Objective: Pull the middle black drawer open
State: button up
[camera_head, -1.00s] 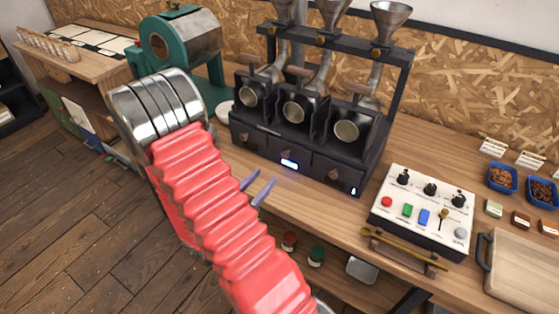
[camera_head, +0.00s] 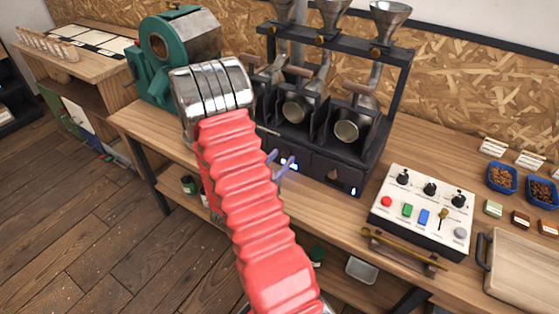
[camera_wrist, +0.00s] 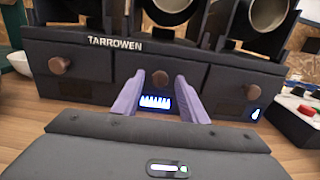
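The black sample roaster (camera_head: 300,140) stands on the wooden bench with three drawers along its base. In the wrist view the middle black drawer (camera_wrist: 180,78) faces me, with a round brown knob (camera_wrist: 160,79) and a lit blue-white display below it. The drawer looks shut flush with its neighbours. My gripper (camera_head: 281,165) has two lavender fingers. In the wrist view my gripper (camera_wrist: 162,100) is open, one finger on each side of the knob, with nothing between them but the view of the drawer. I cannot tell whether the fingertips reach the knob.
The left knob (camera_wrist: 59,66) and right knob (camera_wrist: 253,92) flank the middle one. A white control box (camera_head: 424,211) stands right of the roaster. A gold scoop (camera_head: 404,248) and wooden tray (camera_head: 520,270) lie nearer the front. A teal machine (camera_head: 160,75) stands left.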

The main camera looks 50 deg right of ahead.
jog(key=shift+d, duration=0.15)
jog(key=shift+c, duration=0.5)
grip_shut()
